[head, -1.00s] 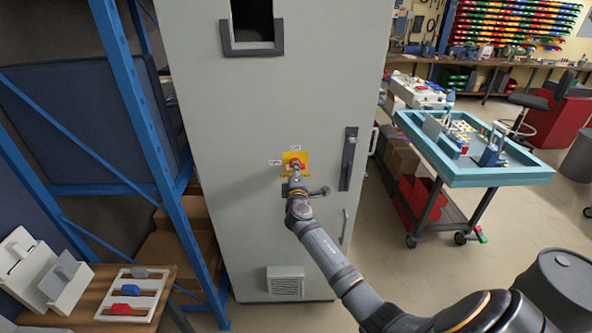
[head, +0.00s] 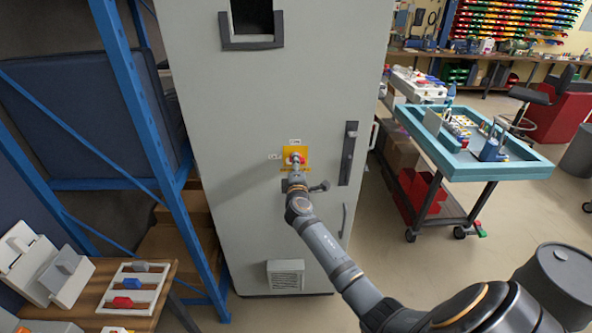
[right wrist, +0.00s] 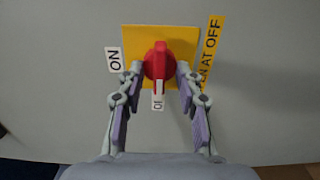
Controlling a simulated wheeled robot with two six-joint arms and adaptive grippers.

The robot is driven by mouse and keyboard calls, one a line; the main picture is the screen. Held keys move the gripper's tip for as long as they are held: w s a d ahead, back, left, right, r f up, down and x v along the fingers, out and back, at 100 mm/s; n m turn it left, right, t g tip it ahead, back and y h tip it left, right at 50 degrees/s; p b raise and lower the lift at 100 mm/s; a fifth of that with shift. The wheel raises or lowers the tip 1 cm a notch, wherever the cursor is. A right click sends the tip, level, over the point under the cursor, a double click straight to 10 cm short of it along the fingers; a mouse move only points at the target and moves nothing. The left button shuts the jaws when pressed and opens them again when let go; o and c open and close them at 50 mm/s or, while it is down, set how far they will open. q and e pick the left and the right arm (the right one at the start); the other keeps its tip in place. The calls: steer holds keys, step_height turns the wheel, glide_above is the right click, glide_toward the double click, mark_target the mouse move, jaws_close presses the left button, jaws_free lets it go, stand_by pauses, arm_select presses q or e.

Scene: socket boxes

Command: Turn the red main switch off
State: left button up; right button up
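The red main switch (right wrist: 158,66) is a knob on a yellow plate (right wrist: 184,42) on the grey cabinet front. In the right wrist view its handle stands upright, with a white mark at its lower end. A white ON label (right wrist: 114,60) is at its left and another small white label (right wrist: 158,102) is below it. My right gripper (right wrist: 159,78) is open, its fingers either side of the knob; whether they touch it I cannot tell. In the head view the switch (head: 294,158) shows just beyond the right gripper (head: 296,172). My left gripper is not in view.
The tall grey cabinet (head: 235,120) has a dark door handle (head: 348,153) right of the switch. A blue rack (head: 140,110) stands at its left. A teal-topped cart (head: 500,172) stands at the right. A wooden table (head: 165,290) with switch boxes is at lower left.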

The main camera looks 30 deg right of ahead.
steer(key=v, duration=1.1)
steer(key=shift+s+a, duration=0.25)
steer(key=shift+f, duration=0.15)
step_height(320, 180, down, 21)
steer(key=s+a+m+g+y, duration=0.1)
steer(key=s+g+y, duration=0.1)
steer(key=g+y, duration=0.1)
steer(key=s+a+f+m+g+y+b, duration=0.1)
steer(key=s+f+g, duration=0.1)
steer(key=s+f, duration=0.6)
steer(key=s+a+f+m+g+y+b, duration=0.1)
steer(key=s+a+f+m+g+y, duration=0.15)
steer(key=f, duration=0.85)
steer(key=s+a+f+m+g, duration=0.1)
steer(key=s+f+m+g, duration=0.1)
steer(key=s+f, duration=0.4)
steer(key=s+a+f+m+g+y, duration=0.1)
steer(key=s+f, duration=0.6)
steer(key=s, duration=1)
steer(key=s+a+f+m+g+y+b, duration=0.1)
steer(key=s+f+m+g, duration=0.2)
steer(key=s+f, duration=0.4)
steer(key=s+m, duration=0.1)
steer(key=s, duration=0.4)
steer(key=shift+f+g, duration=0.2)
steer(key=shift+g, duration=0.15)
